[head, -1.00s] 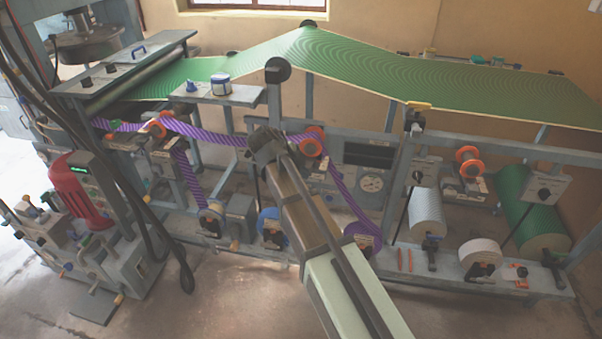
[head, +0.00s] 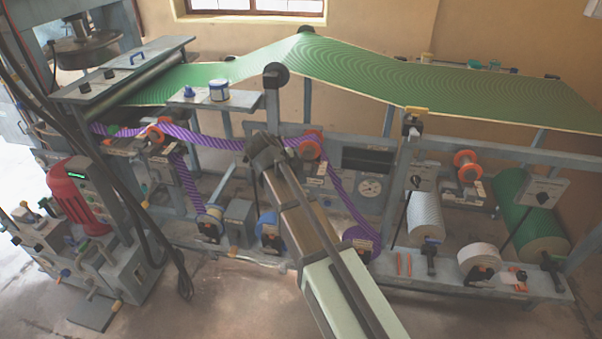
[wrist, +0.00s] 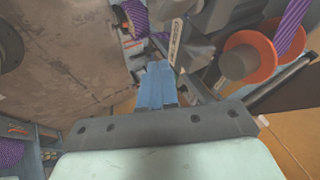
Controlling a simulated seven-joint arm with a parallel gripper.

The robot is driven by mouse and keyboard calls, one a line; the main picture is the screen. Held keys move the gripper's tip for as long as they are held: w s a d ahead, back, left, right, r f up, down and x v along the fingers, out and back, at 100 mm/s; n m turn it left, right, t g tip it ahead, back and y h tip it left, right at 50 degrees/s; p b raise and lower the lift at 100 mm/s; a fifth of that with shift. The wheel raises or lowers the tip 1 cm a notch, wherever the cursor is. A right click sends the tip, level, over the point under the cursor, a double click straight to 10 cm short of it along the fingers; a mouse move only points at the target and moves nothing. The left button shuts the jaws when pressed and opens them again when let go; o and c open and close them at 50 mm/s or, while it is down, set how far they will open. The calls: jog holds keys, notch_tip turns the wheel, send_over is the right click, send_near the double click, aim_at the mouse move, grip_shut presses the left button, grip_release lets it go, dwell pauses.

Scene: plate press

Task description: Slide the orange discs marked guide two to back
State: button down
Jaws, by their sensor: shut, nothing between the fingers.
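A pair of orange discs (head: 311,145) sits on a roller in the middle of the machine, with the purple striped web (head: 345,200) passing over it. In the wrist view a large orange disc (wrist: 262,52) with a grey hub stands at the right, with purple web behind it. The labels are too small to read, so I cannot tell which discs are guide two. My gripper (head: 262,143) is just left of the middle discs in the head view. Its blue fingers (wrist: 157,68) are closed together, empty and apart from the disc in the wrist view.
Other orange discs stand at the left (head: 154,133) and right (head: 466,165). A pale label plate (wrist: 175,42) lies just beyond my fingertips. The green web (head: 400,80) stretches above. A grey roll (head: 425,215) and green roll (head: 525,215) stand at right.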

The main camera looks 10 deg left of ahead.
jog(key=s+f+v, duration=0.1)
jog(key=v, duration=1)
jog(key=s+a+f+n+y, duration=0.1)
jog(key=a+f+n+y, duration=0.1)
jog(key=n, duration=0.8)
jog(key=s+a+f+n+y, duration=0.1)
jog(key=a+f+n+y, duration=0.1)
jog(key=n, duration=0.7)
jog(key=s+d+f+n+g, duration=0.2)
jog(key=d+f+n, duration=0.1)
jog(key=f, duration=0.7)
jog(key=s+d+f+n+g, duration=0.1)
jog(key=s+d+f+n, duration=0.15)
jog(key=f, duration=0.65)
jog(key=s+d+f+m+g, duration=0.15)
jog(key=s+d+f, duration=0.25)
jog(key=d+f, duration=0.4)
jog(key=s+d+f+m+g, duration=0.15)
jog(key=s+d+f, duration=0.25)
jog(key=d+f, duration=0.45)
jog(key=s+d+f+m+g, duration=0.2)
jog(key=s+d+f+g, duration=0.1)
jog(key=s+d+f, duration=0.5)
jog(key=s+d+f+m+g, duration=0.2)
jog(key=s+d+f, duration=0.7)
jog(key=s, duration=0.6)
jog(key=shift+s+d+m+g+y, duration=0.25)
jog(key=shift+d+m+g+y, duration=0.1)
jog(key=shift+d+g, duration=0.6)
